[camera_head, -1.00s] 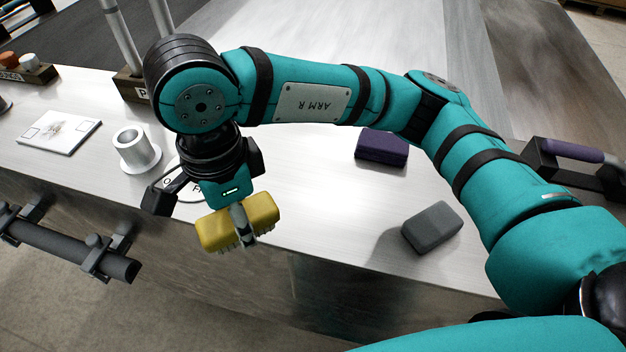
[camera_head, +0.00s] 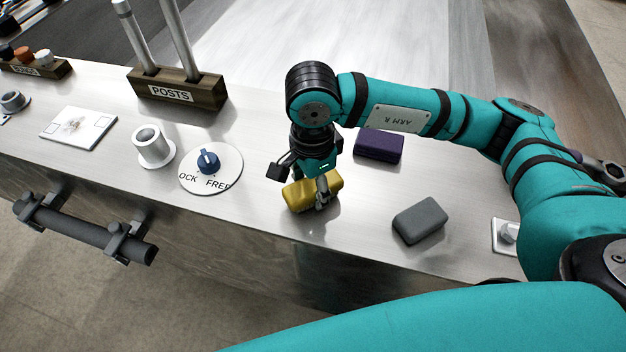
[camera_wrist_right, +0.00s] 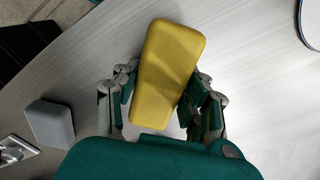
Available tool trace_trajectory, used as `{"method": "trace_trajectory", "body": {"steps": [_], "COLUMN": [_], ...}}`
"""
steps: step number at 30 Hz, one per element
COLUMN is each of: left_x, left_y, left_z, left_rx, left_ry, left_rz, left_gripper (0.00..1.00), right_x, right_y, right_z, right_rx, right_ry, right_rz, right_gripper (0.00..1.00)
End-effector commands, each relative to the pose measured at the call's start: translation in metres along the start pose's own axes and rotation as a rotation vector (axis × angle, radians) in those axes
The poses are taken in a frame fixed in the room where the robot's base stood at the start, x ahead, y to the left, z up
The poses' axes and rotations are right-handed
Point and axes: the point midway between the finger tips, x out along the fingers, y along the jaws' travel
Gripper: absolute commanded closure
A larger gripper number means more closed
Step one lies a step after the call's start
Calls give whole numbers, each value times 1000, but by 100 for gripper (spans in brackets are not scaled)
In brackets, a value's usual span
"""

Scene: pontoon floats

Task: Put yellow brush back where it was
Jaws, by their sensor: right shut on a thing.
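The yellow brush (camera_head: 300,196) is in my right gripper (camera_head: 322,191), whose fingers are shut around its sides. In the right wrist view the brush (camera_wrist_right: 168,75) lies lengthwise between the two fingers (camera_wrist_right: 160,100). It is over the metal bench near its front edge, right of the dial; I cannot tell whether it touches the top. Its underside is hidden. My left gripper is not in view.
A purple block (camera_head: 378,146) and a grey block (camera_head: 419,220) lie on the bench (camera_head: 270,240) to the right. The lock/free dial (camera_head: 225,175), a metal cup (camera_head: 152,147) and the posts holder (camera_head: 180,92) stand to the left. A dark rail (camera_head: 85,230) runs along the front.

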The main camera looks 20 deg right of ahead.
Motion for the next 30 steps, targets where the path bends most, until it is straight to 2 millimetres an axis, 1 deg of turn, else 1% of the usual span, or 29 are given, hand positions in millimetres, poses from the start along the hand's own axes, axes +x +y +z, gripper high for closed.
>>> {"method": "trace_trajectory", "body": {"steps": [3, 9, 10, 15, 22, 25, 26, 28, 30], "left_x": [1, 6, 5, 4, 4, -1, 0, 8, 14], "left_y": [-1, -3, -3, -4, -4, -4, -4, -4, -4], "left_z": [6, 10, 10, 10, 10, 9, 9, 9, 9], "left_rx": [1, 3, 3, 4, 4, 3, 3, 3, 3], "left_ry": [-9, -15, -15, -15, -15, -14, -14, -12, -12], "left_rz": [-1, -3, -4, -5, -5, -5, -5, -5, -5], "left_gripper": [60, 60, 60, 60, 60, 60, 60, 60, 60], "right_x": [0, 4, 3, 2, 2, -2, -3, -9, -21], "right_y": [0, 0, 0, 0, 0, 0, 0, -1, -1], "right_z": [0, 0, 0, 0, 0, 0, 0, 1, 1], "right_rx": [0, -1, -1, -1, 0, 0, 0, -1, -2], "right_ry": [0, 0, 0, 0, 0, 0, -1, -2, -1], "right_rz": [-1, 0, 0, 0, 0, 0, -1, -5, -7], "right_gripper": [88, 88, 55, 34, 34, 34, 34, 34, 34]}}
